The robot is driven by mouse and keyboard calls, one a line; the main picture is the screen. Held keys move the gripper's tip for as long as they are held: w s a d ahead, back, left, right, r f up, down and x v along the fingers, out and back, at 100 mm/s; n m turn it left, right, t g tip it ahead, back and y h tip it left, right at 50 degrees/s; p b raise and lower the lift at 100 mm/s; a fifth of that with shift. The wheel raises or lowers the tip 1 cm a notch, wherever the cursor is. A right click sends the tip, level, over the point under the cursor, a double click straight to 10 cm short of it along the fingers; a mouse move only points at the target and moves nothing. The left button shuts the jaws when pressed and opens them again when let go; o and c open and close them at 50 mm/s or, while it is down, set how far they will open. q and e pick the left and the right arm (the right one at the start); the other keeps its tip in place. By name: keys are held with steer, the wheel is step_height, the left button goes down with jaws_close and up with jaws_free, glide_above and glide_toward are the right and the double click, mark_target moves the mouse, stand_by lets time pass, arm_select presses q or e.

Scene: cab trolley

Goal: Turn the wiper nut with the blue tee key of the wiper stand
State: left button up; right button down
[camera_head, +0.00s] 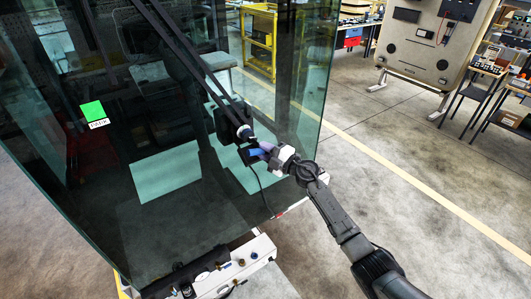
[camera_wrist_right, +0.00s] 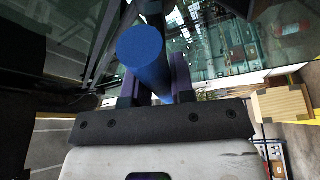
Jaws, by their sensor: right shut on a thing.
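The blue tee key (camera_head: 256,155) is in my right gripper, close to the wiper's pivot on the windscreen. In the right wrist view its round blue handle (camera_wrist_right: 142,42) points toward the camera, between the two purple fingers. My right gripper (camera_head: 266,150) is shut on it. The black wiper arm (camera_head: 190,65) runs from the upper left down to the pivot (camera_head: 244,132). The wiper nut is too small to make out, and I cannot tell whether the key touches it. My left gripper is not in view.
The large glass windscreen (camera_head: 120,230) fills the left side. A white panel with knobs (camera_head: 240,268) lies below it. A dark cable hangs below the pivot. The floor to the right is open, with a yellow rack (camera_head: 260,40) and benches farther back.

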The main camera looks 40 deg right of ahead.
steer(key=shift+w+r, duration=0.1)
steer(key=shift+w, duration=0.55)
steer(key=n+p, duration=0.1)
steer(key=n+g+p, duration=0.1)
steer(key=n, duration=0.1)
steer(key=shift+r, duration=0.3)
steer(key=shift+f+n+g+p, duration=0.1)
steer(key=shift+n+g+p, duration=0.2)
steer(key=shift+n+p, duration=0.45)
steer(key=shift+f+n, duration=0.15)
steer(key=shift+n, duration=0.1)
